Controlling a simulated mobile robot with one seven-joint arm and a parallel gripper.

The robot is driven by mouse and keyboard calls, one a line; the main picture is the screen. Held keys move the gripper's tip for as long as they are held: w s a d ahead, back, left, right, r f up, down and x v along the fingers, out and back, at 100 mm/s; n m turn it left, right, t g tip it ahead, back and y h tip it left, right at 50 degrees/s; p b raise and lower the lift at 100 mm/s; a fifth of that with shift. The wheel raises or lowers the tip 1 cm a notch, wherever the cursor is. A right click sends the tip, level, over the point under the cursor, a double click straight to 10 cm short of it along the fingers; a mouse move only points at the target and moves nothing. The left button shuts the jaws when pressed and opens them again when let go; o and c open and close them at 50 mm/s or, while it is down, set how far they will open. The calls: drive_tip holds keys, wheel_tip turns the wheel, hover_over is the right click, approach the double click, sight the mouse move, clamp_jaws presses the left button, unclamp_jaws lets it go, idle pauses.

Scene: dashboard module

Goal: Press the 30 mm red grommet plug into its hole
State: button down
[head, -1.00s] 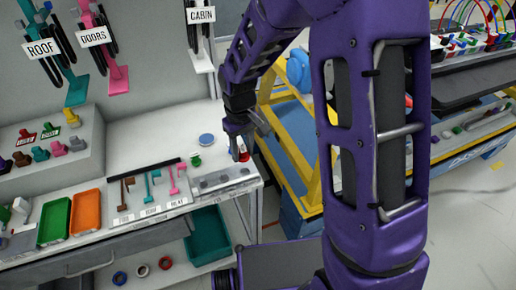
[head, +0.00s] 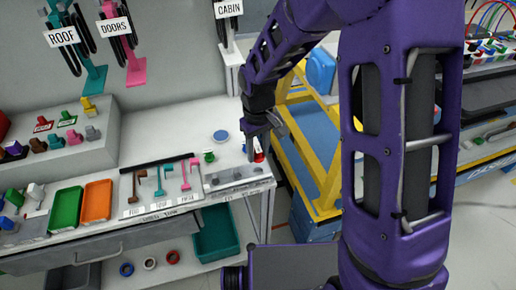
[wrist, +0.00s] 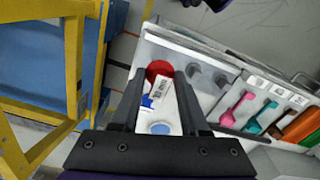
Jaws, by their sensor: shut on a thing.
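The red plug (head: 259,156) shows at my gripper's tips in the head view, over the bench's right end. In the wrist view the plug (wrist: 158,70) is a round red shape between the fingertips. My gripper (wrist: 160,80) is shut on it. A white tag with dark print (wrist: 161,93) shows just behind the plug between the fingers. My gripper (head: 258,145) points down in the head view. I cannot tell whether the plug touches the bench top. I cannot make out its hole in either view.
The white bench (head: 185,120) holds a blue disc (head: 221,136), a green piece (head: 209,156), a grey block (head: 235,176), hooked tools and green and orange trays (head: 97,206). A yellow frame (head: 333,170) stands close right of the gripper. A black panel with coloured wires (head: 488,95) lies farther right.

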sight(258, 157)
drive_tip(key=shift+f+b, duration=1.2)
drive_tip(key=shift+f, duration=0.7)
drive_tip(key=shift+f+b, duration=0.7)
drive_tip(key=shift+f, duration=0.3)
drive_tip(key=shift+r, duration=0.15)
